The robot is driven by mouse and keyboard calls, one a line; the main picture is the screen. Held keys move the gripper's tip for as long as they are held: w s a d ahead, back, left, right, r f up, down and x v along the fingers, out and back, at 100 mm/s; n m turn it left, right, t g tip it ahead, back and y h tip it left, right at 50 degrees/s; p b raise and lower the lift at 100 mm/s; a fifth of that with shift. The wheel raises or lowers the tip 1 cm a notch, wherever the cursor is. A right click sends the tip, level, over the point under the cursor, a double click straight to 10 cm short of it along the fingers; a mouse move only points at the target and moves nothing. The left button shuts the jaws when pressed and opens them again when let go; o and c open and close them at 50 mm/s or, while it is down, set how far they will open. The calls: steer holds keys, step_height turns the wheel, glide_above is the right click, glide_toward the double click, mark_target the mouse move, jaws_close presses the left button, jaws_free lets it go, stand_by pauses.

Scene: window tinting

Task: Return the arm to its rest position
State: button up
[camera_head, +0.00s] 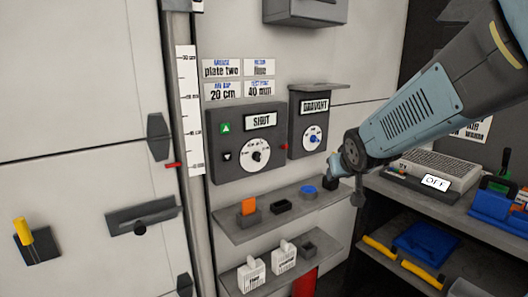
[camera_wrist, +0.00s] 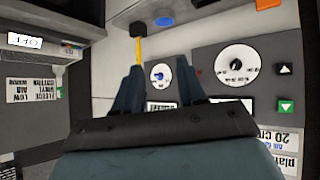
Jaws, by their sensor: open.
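My arm (camera_head: 425,100) reaches in from the upper right of the head view, in front of the wall panel. My gripper (camera_head: 336,172) is at its lower left end, above the right end of the upper shelf (camera_head: 240,231). In the wrist view, which is upside down, the two fingers of my gripper (camera_wrist: 158,84) stand apart with nothing between them. A yellow stick (camera_wrist: 139,48) at a black block (camera_wrist: 138,30) shows just past the left finger; I cannot tell whether they touch.
The SHUT box (camera_head: 245,142) and DRAUGHT box (camera_head: 312,120) are on the wall behind. The shelf holds an orange piece (camera_head: 248,207) and a blue disc (camera_head: 308,190). A bench with a grey keyboard-like device (camera_head: 440,172) stands right, below my arm. Open space lies in front of the left wall.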

steer(key=s+d+r+g, duration=0.1)
steer(key=s+r+g, duration=0.1)
steer(key=s, duration=0.8)
steer(key=s+d+r+m+g, duration=0.1)
steer(key=s+d+g, duration=0.1)
steer(key=s, duration=0.8)
steer(key=shift+s+d+r, duration=0.3)
steer(key=shift+s+r, duration=0.05)
